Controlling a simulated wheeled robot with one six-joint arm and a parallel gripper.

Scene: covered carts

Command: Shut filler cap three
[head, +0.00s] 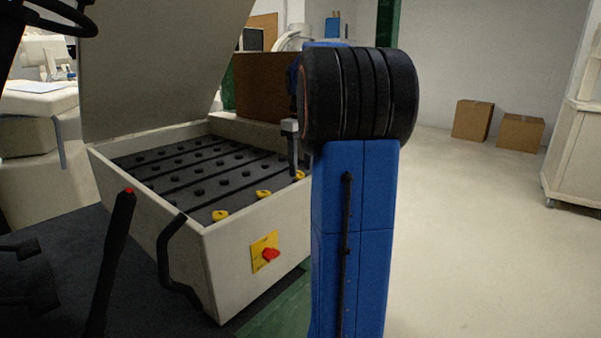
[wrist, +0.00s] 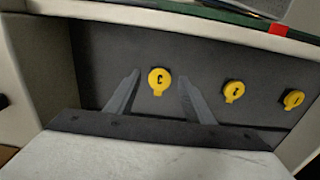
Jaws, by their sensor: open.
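Three yellow filler caps sit in a row on the dark battery top in the open cart: a near cap (head: 220,215), a middle cap (head: 263,194) and a far cap (head: 299,175), which my arm partly hides. In the wrist view, one end cap (wrist: 159,86) lies between the two grey fingers of my gripper (wrist: 159,77). The other two caps, one middle (wrist: 234,90) and one at the end (wrist: 293,99), lie to the right. My gripper is open, pointing down over the far cap in the head view (head: 291,150). I cannot tell whether the fingers touch the cap, nor whether any cap is shut.
The cart's lid (head: 150,65) stands raised behind the battery. The cart's pale wall (head: 240,265) carries a red switch (head: 270,254) on a yellow plate and a black handle (head: 172,260). Cardboard boxes (head: 520,132) stand far off, with clear floor before them.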

